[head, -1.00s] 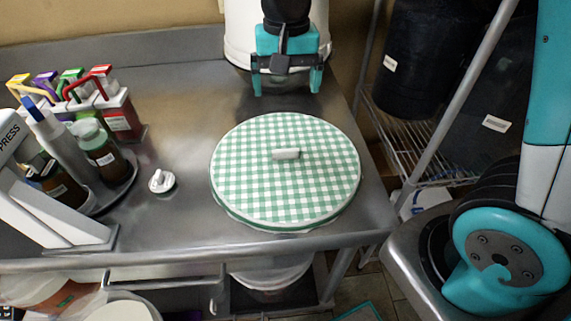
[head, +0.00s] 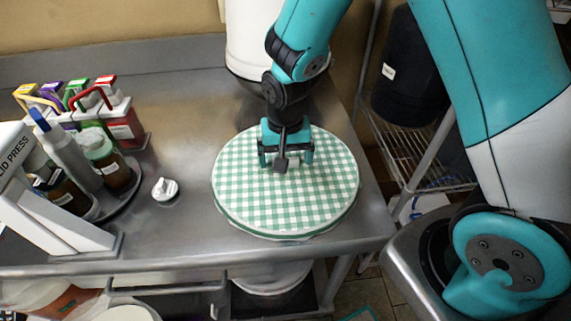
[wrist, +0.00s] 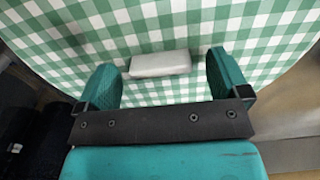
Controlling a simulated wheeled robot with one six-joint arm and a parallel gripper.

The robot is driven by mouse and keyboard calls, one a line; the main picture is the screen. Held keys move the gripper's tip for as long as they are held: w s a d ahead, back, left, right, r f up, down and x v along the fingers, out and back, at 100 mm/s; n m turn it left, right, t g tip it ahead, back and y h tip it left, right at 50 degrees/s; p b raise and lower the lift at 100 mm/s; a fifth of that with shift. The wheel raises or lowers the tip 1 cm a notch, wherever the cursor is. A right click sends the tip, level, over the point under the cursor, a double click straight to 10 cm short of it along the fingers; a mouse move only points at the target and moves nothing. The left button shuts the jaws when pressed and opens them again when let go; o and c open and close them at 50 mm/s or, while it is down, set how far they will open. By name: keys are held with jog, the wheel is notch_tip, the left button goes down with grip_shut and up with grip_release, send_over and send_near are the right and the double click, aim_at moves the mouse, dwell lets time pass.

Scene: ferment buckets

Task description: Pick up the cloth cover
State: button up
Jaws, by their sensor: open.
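The cloth cover (head: 285,203) is a round green-and-white checked disc lying flat on the steel table. In the wrist view the checked cloth (wrist: 65,40) fills most of the picture, with a pale grey bar-shaped handle (wrist: 160,64) at its middle. My gripper (head: 286,160) is over the back half of the cover, pointing down, and hides the handle in the head view. In the wrist view my gripper (wrist: 165,80) is open and empty, its teal fingers to the left and right of the handle, with a gap on each side. I cannot tell its exact height above the cloth.
The steel table (head: 190,115) is clear between the cover and a small white knob-like piece (head: 165,189). A rack of coloured bottles (head: 118,120) stands at the left. A white bucket (head: 250,45) stands behind the cover. A wire shelf (head: 415,150) is at the right.

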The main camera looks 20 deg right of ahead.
jog(key=shift+f, duration=0.3)
jog(key=c, duration=1)
jog(key=shift+r, duration=0.1)
jog(key=shift+c, duration=0.2)
notch_tip(320, 180, up, 20)
jog(key=shift+b, duration=0.35)
